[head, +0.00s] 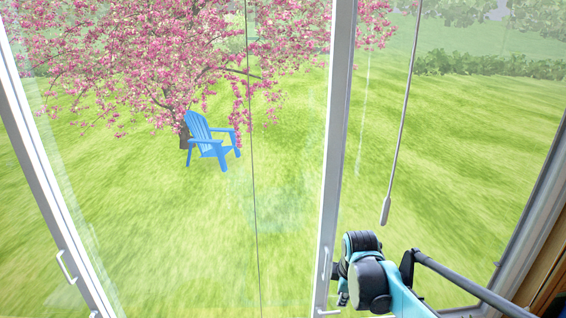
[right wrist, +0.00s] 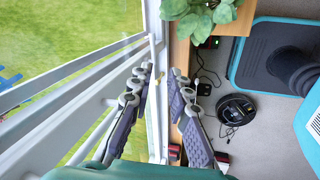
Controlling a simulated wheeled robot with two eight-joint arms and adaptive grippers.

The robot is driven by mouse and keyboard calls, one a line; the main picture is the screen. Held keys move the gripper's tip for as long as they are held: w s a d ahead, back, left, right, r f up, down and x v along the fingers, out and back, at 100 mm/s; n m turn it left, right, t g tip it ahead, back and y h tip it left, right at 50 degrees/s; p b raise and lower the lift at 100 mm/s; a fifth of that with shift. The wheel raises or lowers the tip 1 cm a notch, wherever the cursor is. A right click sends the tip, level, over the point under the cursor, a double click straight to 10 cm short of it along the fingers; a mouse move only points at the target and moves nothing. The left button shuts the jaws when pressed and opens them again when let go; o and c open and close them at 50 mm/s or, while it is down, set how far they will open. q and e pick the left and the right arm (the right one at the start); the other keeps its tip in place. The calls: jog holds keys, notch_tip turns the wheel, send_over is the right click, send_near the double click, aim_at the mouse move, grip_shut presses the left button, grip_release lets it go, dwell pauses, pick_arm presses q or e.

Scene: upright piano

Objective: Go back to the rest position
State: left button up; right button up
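My right gripper (right wrist: 161,73) shows in the right wrist view, its two grey-purple fingers apart with nothing between them. It is over the window sill, beside the white window frame. In the head view my right arm (head: 372,275) comes in at the bottom right, in front of the glass; its finger opening cannot be made out there. My left gripper is in neither view. The upright piano is not seen in either view.
White window frames (head: 338,150) stand close ahead, with a hanging rod (head: 400,130) above my right arm. Outside are lawn, a pink tree and a blue chair (head: 212,141). The right wrist view shows a plant (right wrist: 205,18), a round robot vacuum (right wrist: 236,109) and cables on the floor.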

jog(key=s+r+m+t, duration=0.1)
jog(key=s+m+t, duration=0.3)
jog(key=s+m, duration=1.1)
jog(key=s, duration=0.5)
jog(key=shift+r, duration=0.35)
